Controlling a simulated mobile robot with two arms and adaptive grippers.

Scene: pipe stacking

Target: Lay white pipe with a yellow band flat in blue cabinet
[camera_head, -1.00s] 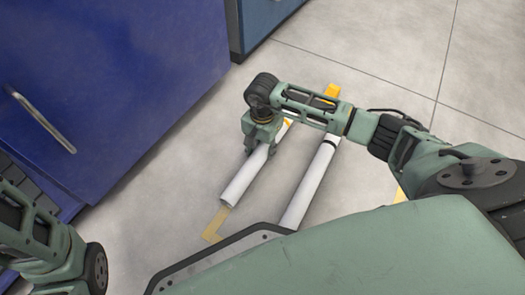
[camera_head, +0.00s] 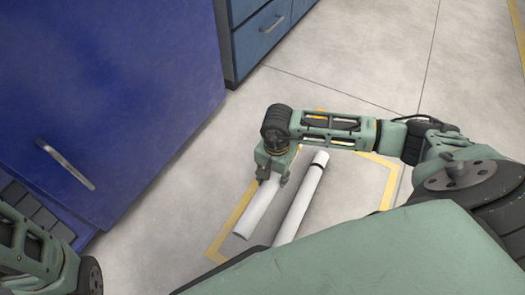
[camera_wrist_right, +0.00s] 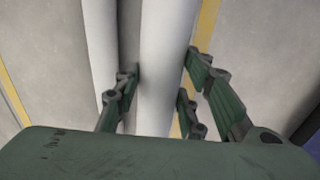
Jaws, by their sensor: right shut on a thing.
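My right gripper (camera_head: 272,180) is shut around a white pipe (camera_head: 258,208), its fingers on both sides of it. This pipe (camera_wrist_right: 166,60) runs between the fingers (camera_wrist_right: 160,95) in the right wrist view. A small yellow patch shows just beyond the gripper in the head view; I cannot tell if it is the pipe's band or floor tape. I cannot tell how far the pipe is off the floor. A deep blue cabinet (camera_head: 120,90) with a metal handle (camera_head: 65,163) stands at the left. My left arm shows at the lower left, its gripper out of view.
A second white pipe with a black band (camera_head: 302,200) lies beside the held pipe, to its right. Yellow tape (camera_head: 385,185) marks the floor around them. A lighter blue drawer unit (camera_head: 262,35) stands at the back. The floor at the upper right is clear.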

